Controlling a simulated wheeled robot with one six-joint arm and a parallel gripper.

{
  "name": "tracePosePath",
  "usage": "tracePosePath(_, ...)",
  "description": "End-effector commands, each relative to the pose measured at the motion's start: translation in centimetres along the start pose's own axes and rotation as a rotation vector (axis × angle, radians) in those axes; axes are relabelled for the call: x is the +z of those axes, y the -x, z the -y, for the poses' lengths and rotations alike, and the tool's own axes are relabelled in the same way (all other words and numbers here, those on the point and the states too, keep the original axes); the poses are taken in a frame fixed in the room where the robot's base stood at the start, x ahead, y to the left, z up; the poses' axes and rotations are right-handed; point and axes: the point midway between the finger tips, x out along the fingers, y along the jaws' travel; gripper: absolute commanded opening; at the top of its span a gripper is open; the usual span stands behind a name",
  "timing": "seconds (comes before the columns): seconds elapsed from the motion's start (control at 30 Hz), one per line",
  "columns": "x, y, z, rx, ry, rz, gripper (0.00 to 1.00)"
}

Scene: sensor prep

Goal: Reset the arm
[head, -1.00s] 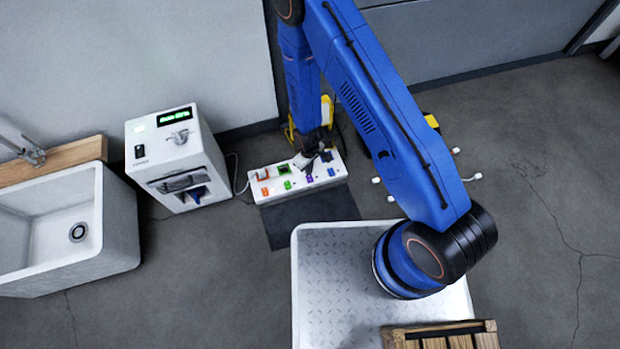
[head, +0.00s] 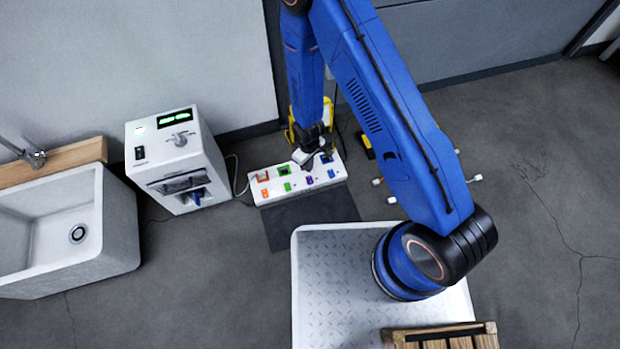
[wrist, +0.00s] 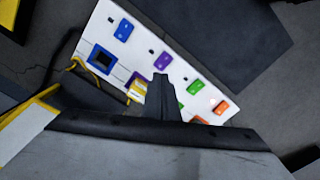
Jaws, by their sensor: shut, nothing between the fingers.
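My gripper (head: 308,163) is over the white board (head: 272,200) in the head view. In the wrist view my gripper's dark fingertips (wrist: 161,80) are together, with nothing seen between them. They overlap the white board (wrist: 88,36) in that picture; I cannot tell the height of the gap. The board carries coloured pieces, among them a blue one (wrist: 123,30), a green one (wrist: 195,87) and an orange one (wrist: 220,107). A yellow piece (wrist: 137,91) shows just left of the fingers. My blue arm reaches down from the top of the head view.
A white machine (head: 165,150) with a green display stands left of the board. A white sink (head: 115,225) is at far left. A dark mat (head: 310,220) lies before the board. A black-and-yellow object (head: 365,145) lies right of it. Open floor extends at right.

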Motion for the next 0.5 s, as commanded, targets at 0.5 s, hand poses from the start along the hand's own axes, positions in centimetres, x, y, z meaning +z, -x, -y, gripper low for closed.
tracePosePath(0.5, -0.8, 3.0, -1.2, 0.005, -0.026, -0.019, 0.0)
